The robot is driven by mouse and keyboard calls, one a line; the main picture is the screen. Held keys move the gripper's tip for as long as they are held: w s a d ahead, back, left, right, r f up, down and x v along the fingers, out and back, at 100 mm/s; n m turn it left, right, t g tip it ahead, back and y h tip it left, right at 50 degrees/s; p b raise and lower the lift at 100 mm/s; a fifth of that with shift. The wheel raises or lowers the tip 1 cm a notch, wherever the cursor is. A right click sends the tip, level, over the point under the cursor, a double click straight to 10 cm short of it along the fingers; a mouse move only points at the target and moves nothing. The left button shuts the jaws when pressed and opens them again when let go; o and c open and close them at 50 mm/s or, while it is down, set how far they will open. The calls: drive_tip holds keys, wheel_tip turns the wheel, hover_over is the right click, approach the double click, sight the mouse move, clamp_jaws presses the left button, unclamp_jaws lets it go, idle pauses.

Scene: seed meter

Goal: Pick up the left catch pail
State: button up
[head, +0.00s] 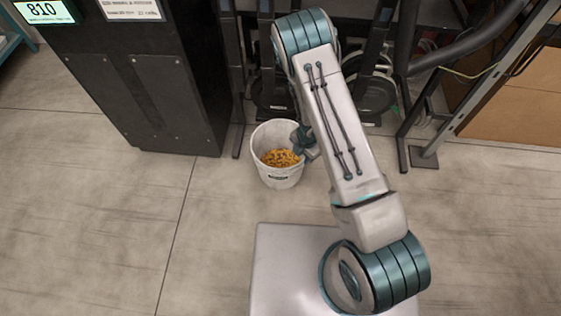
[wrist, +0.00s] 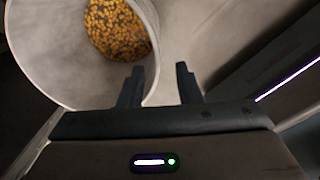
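A white catch pail (head: 278,178) holding yellow-orange grains stands upright on the floor in the head view. It is the only pail that I can make out. My gripper (head: 303,145) is at the pail's right rim, partly hidden by my arm. In the wrist view the pail (wrist: 50,60) fills the upper left, with the grains at its bottom. My gripper (wrist: 160,76) shows two separated dark fingers there. The left finger overlaps the pail's opening and the right finger is outside it. The rim lies between them, with a gap to the right finger.
A black cabinet (head: 150,85) with a display reading 810 stands left of the pail. Dark frame legs and wheels (head: 370,95) are close behind it. A metal post with a foot plate (head: 423,157) is at the right. The floor (head: 215,205) in front is clear.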

drive_tip(key=b, duration=0.3)
approach(297, 172)
drive_tip(key=f+b, duration=0.1)
drive_tip(key=f, duration=0.1)
drive_tip(key=f+b, duration=0.1)
drive_tip(key=f, duration=0.1)
drive_tip(key=f+b, duration=0.1)
drive_tip(key=f, duration=0.1)
drive_tip(key=shift+w+a, duration=0.15)
drive_tip(key=shift+a, duration=0.15)
drive_tip(key=shift+r, duration=0.1)
drive_tip(key=shift+c, duration=0.3)
clamp_jaws()
idle(0.5)
